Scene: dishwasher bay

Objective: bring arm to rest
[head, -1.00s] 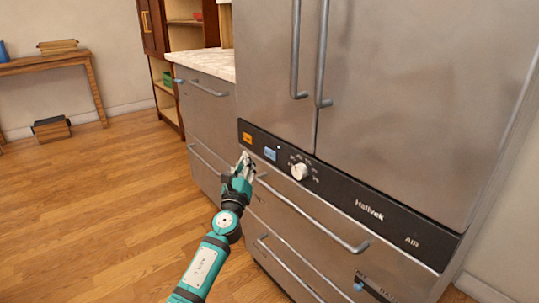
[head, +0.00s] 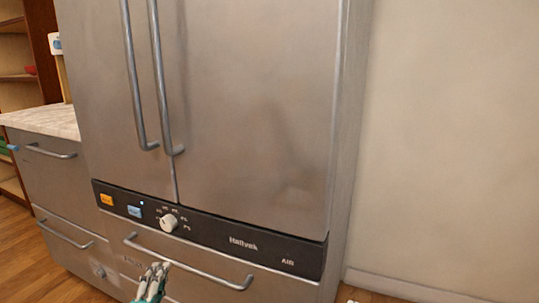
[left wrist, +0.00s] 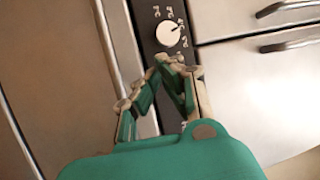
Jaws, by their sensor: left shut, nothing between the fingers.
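My left gripper (head: 155,272) shows at the bottom of the head view, in front of the upper drawer of the steel appliance. Its fingers are shut and empty, pointing up. In the left wrist view the gripper (left wrist: 174,66) has its fingertips together just below the white dial in the picture. I cannot tell whether they touch the panel. Most of the left arm is below the head view. My right gripper is not clearly seen.
The tall steel appliance (head: 250,110) has two door handles, a black control panel (head: 270,250) with a white dial (head: 168,223), and a drawer handle (head: 190,266). A counter (head: 45,121) stands at left. A bare wall (head: 450,130) is at right.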

